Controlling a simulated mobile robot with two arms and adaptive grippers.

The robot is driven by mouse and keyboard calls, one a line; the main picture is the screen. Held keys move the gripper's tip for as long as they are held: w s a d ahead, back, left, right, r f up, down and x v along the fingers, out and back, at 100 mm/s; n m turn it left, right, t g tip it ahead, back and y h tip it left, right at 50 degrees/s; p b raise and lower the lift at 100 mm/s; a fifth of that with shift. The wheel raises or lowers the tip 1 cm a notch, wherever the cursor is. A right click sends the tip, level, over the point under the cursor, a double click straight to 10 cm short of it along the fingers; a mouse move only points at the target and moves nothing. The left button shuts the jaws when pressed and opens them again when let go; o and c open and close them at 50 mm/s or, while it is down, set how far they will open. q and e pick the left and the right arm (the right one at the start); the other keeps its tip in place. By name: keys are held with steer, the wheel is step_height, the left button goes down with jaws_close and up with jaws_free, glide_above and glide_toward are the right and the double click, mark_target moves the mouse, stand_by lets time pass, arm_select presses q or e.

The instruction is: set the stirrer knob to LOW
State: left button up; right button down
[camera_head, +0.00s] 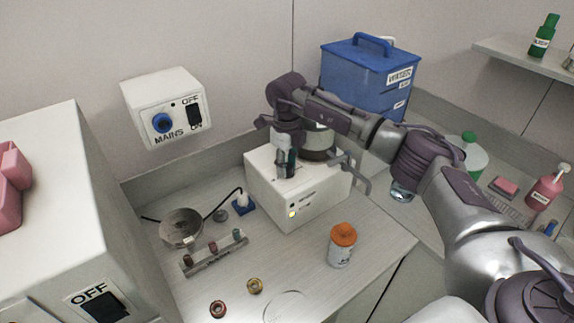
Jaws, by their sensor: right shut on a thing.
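The stirrer is a white box (318,203) on the bench, with a small yellow light and tiny dark marks on its front face. The marks are too small to read. My right gripper (285,167) points down over the left part of the box top. Its fingers are shut on the stirrer knob, which they hide almost wholly, so its setting cannot be told. A dark round vessel (319,147) stands behind the gripper, partly covered by my right arm. My left gripper is not in view.
An orange-capped jar (342,246) stands in front of the stirrer. A rack with small vials (214,257) and a round metal dish (181,227) lie left. A blue lidded box (367,77) stands behind. A mains switch box (164,107) is on the wall.

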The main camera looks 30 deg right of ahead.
steer(key=m, duration=0.5)
stand_by(0.5)
steer(key=c, duration=0.8)
jaws_free()
steer(key=shift+r, duration=0.1)
step_height(320, 180, up, 12)
steer(key=shift+f, duration=0.1)
